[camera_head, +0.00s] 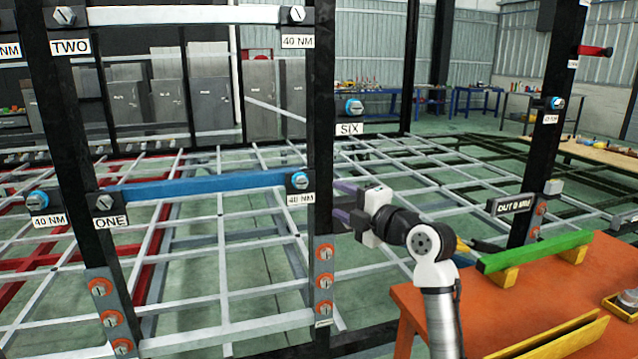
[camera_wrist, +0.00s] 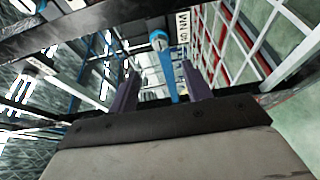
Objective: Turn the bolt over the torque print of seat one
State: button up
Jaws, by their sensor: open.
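Seat one is a blue bar (camera_head: 200,187) between two black posts. At its left end is a grey slotted bolt (camera_head: 104,203) above the ONE label (camera_head: 111,222). At its right end a blue-ringed bolt (camera_head: 299,180) sits directly above the printed 40 NM label (camera_head: 300,198). My gripper (camera_head: 338,201) is open and empty, just right of the right post and apart from that bolt. In the wrist view, the blue-headed bolt (camera_wrist: 158,38) and 40 NM print (camera_wrist: 182,27) lie ahead, beyond the open fingers (camera_wrist: 158,71).
The right black post (camera_head: 322,120) stands beside my fingers. Orange-ringed bolts (camera_head: 324,281) line the post lower down. An orange table (camera_head: 480,310) with a green bar (camera_head: 535,252) stands at right.

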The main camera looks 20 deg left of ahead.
aim_at(303, 184)
jog(key=p+x, duration=0.4)
jog(key=x, duration=0.9)
jog(key=shift+c, duration=0.3)
jog(key=shift+s, duration=0.1)
jog(key=c, duration=0.9)
